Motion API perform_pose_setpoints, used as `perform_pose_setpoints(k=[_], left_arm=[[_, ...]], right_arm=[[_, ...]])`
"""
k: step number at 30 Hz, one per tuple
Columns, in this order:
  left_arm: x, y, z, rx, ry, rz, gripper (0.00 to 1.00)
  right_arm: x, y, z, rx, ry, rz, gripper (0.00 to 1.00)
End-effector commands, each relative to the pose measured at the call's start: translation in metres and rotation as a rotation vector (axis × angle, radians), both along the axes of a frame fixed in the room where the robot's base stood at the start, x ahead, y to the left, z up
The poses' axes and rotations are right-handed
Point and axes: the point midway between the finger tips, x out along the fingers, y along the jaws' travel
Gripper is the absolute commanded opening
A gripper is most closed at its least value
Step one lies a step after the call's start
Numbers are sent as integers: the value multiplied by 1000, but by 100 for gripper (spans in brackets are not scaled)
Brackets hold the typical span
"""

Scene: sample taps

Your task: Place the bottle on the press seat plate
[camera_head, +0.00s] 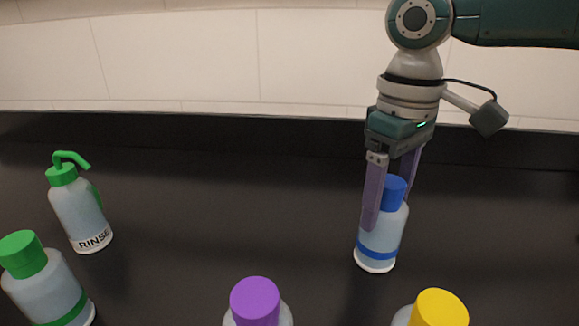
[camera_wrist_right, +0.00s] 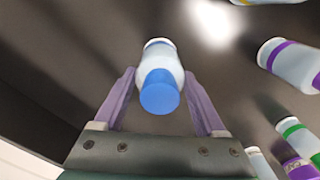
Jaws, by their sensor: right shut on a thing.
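The bottle with a blue cap and blue band (camera_head: 377,243) is right of centre in the head view, close to upright. My right gripper (camera_head: 390,208) comes down from above and is shut on this bottle, with one purple finger on each side. In the right wrist view the blue cap (camera_wrist_right: 160,95) faces the camera between the two fingers. I cannot tell whether the bottle's base touches the dark counter. The press seat plate is not visible in either view. My left gripper is not in view.
A green-topped rinse bottle (camera_head: 80,212) and a green-capped bottle (camera_head: 45,285) stand at the left. A purple-capped bottle (camera_head: 255,300) and a yellow-capped bottle (camera_head: 438,308) are at the front edge. The dark counter (camera_head: 220,200) is clear in the middle.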

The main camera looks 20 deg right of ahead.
Motion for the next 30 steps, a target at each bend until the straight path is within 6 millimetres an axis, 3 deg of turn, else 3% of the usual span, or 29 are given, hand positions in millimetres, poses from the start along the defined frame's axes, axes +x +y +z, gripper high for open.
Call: perform_pose_setpoints(k=[5, 6, 12, 22, 26, 30], left_arm=[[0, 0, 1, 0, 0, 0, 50], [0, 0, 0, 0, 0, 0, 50], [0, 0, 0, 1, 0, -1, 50], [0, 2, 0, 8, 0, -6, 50], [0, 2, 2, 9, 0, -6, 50], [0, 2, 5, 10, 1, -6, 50]], right_arm=[[0, 0, -2, 0, -1, -1, 0], [0, 0, -2, 0, -1, 0, 76], [0, 0, -2, 0, -1, 0, 99], [1, 0, 3, 0, -2, 0, 100], [1, 0, 23, 1, -5, 0, 100], [1, 0, 55, 2, -7, 0, 100]])
